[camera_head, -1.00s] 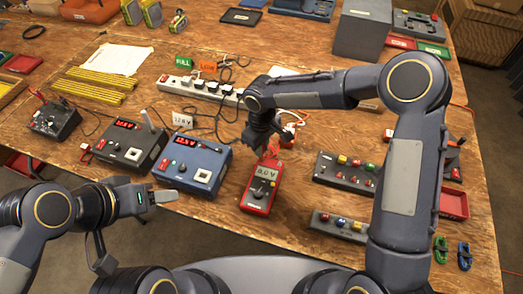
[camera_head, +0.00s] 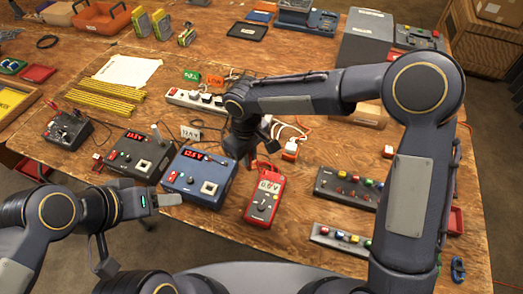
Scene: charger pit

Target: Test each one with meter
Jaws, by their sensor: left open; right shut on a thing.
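The red meter (camera_head: 262,205) lies face up on the table, its lit display hard to read. My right gripper (camera_head: 246,160) points down just left of the meter's top, at the right end of the blue charger box (camera_head: 188,187). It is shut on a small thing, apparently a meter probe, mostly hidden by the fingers. The blue box has a red lit display. The dark grey charger box (camera_head: 125,160) with its own red display stands to its left. A small dark tester box (camera_head: 68,131) is further left. My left gripper (camera_head: 168,199) is open and empty before the blue box.
A white power strip (camera_head: 195,100) with plugs and cables lies behind the boxes. Green (camera_head: 191,76) and orange (camera_head: 212,80) tags stand behind it. Button panels (camera_head: 345,187) (camera_head: 340,240) lie to the right. Yellow rods (camera_head: 105,97) and a paper sheet (camera_head: 127,70) lie at the left.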

